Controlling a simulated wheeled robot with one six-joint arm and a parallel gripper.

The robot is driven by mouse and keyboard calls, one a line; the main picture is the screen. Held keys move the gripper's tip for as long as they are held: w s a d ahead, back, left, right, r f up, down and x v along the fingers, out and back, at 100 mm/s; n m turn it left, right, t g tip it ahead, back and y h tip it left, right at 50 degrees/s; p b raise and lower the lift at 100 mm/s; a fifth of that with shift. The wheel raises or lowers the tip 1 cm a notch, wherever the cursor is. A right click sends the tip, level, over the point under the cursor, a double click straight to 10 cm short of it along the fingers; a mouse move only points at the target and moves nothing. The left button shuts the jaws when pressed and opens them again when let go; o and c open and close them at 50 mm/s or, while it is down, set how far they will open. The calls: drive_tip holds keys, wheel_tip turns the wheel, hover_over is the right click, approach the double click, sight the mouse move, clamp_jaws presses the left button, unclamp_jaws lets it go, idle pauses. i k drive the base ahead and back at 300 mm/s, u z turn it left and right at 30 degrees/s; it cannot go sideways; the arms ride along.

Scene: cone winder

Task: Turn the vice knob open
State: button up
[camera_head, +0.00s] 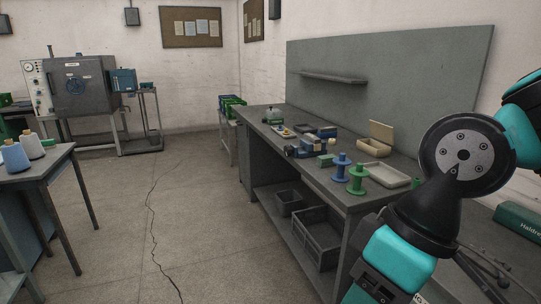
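A small blue-and-grey device (299,150) sits on the grey workbench (268,124), about midway along it. It may be the vice, but it is too small to be sure, and I cannot make out its knob. My teal and black arm fills the right side of the view, in front of the bench's near end. My gripper cannot be made out in this view.
Near the device stand a blue spool (340,168), a green spool (357,180), a beige open box (376,141) and a pale tray (387,175). Grey crates (318,238) sit on the lower shelf. A table with yarn cones (16,158) stands left. The floor between is clear.

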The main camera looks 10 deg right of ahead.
sight(289, 150)
drive_tip(key=u, duration=0.15)
drive_tip(key=i, duration=1.1)
drive_tip(key=u, duration=0.7)
drive_tip(key=i, duration=0.85)
drive_tip(key=z, duration=0.6)
drive_tip(key=i, duration=0.85)
drive_tip(key=z, duration=0.55)
